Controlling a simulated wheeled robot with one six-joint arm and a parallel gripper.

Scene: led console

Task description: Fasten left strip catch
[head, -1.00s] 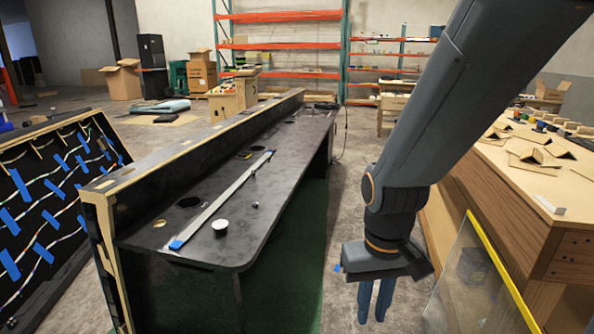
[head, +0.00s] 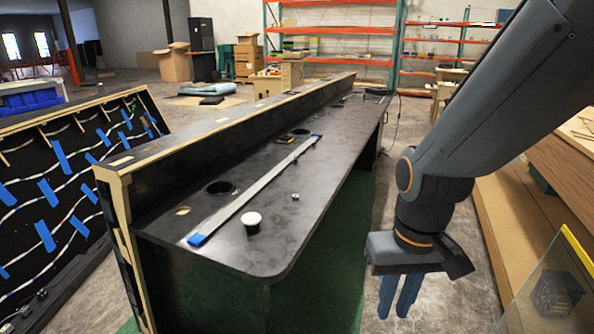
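A long light-grey strip (head: 252,196) lies flat along the black console top (head: 323,207). A blue piece (head: 198,239) covers its near end, and its far end also looks blue. I cannot make out a separate catch at this size. A round white-topped knob (head: 252,219) and a small metal knob (head: 295,196) stand on the console top, right of the strip. My gripper (head: 400,311) hangs pointing down, right of the console and apart from it. Its two blue fingers look slightly apart with nothing seen between them, but the opening is unclear.
A raised ledge (head: 240,112) runs along the console's back. Round holes (head: 219,188) are cut in the top. A black panel (head: 75,170) with wires and blue tape leans at left. A wooden bench (head: 545,215) and a yellow-edged clear sheet (head: 577,250) stand at right.

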